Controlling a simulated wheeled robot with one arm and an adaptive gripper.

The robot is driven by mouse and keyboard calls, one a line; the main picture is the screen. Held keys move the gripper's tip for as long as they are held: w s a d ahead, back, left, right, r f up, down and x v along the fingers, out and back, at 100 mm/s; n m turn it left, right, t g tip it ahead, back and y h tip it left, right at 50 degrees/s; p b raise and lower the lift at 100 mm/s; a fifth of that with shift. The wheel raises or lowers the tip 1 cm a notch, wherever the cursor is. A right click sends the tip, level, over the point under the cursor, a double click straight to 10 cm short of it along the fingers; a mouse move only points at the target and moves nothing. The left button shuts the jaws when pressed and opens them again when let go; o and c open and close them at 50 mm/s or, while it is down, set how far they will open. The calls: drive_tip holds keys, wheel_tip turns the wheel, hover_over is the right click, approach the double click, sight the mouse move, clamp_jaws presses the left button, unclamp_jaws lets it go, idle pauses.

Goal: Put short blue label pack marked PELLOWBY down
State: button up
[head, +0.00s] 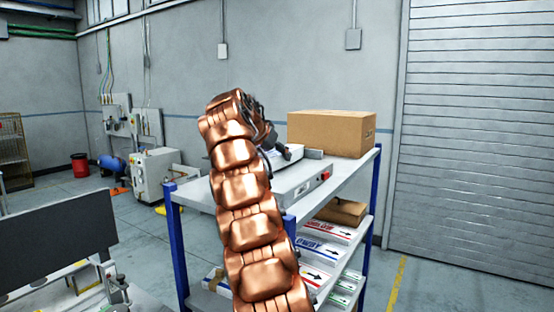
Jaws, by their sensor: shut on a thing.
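My gripper (283,153) is dark and mostly hidden behind my copper-coloured arm, above the top shelf of the cart (341,178). It is shut on a white pack (289,163), of which only part shows. No print on that pack can be read from here, so I cannot tell its marking or whether it touches the shelf. A white pack with blue lettering ending in "OWBY" (321,249) lies in the rack below, its left part hidden by my arm.
A cardboard box (331,134) stands at the back of the top shelf. A pale grey unit with a red part (324,176) lies in front of it. Red-lettered (328,231) and green-marked packs (346,287) and a brown carton (342,211) sit below.

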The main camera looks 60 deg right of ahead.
drive_tip(key=shift+f, duration=0.3)
drive_tip(key=shift+f, duration=0.15)
drive_tip(key=o, duration=1.6)
drive_tip(key=shift+c, duration=0.2)
drive_tip(key=shift+r, duration=0.25)
drive_tip(key=v, duration=1.1)
drive_tip(key=shift+a+r, duration=0.2)
drive_tip(key=shift+a, duration=0.15)
